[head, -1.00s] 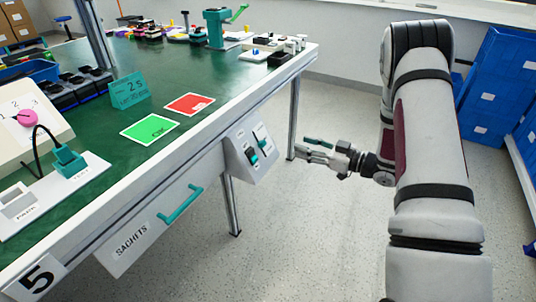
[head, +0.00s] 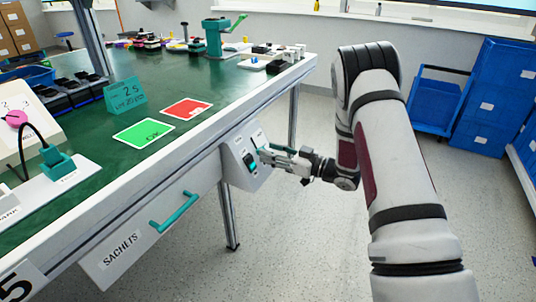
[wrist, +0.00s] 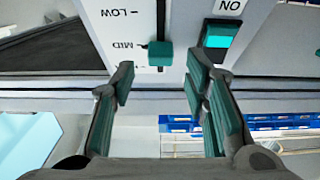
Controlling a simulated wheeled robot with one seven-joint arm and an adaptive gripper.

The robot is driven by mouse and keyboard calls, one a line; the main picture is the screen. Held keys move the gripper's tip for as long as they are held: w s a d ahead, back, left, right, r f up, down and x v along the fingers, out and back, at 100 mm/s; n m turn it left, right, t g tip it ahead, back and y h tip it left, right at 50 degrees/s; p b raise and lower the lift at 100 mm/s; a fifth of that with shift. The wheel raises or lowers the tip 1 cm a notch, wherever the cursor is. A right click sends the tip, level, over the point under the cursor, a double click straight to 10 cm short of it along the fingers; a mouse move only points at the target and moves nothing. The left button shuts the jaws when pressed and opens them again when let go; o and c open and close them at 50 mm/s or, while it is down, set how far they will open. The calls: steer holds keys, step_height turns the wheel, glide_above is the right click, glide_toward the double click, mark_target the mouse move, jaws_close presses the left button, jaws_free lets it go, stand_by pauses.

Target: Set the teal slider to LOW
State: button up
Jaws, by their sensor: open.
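The teal slider knob (wrist: 160,53) sits in a vertical slot on a light grey control box (head: 236,153) under the table's front edge. In the wrist view the printing is upside down. The knob is close to the MID mark (wrist: 130,45), with LOW (wrist: 113,12) further up the picture. My gripper (wrist: 160,82) is open, its fingers apart on either side of the knob's line, with nothing between them. In the head view my gripper (head: 268,153) is at the box's front, hiding the slider. I cannot tell if it touches the knob.
A teal rocker switch (wrist: 218,38) with an ON label sits beside the slider, close to one finger. A drawer marked SACHETS with a teal handle (head: 175,211) is left of the box. A table leg (head: 293,115) stands behind my gripper.

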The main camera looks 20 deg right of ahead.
steer(key=shift+x, duration=0.85)
steer(key=shift+c, duration=0.3)
jaws_close()
steer(key=shift+f, duration=0.1)
steer(key=shift+s+d+f+b, duration=0.25)
steer(key=shift+s+f+b, duration=0.1)
steer(key=shift+f, duration=0.3)
steer(key=shift+s+d+f+b, duration=0.25)
steer(key=shift+f+b, duration=0.1)
steer(key=shift+f, duration=0.25)
steer(key=shift+s+d+f+b, duration=0.25)
steer(key=shift+f+b, duration=0.1)
steer(key=shift+f, duration=0.3)
steer(key=shift+o, duration=0.3)
jaws_free()
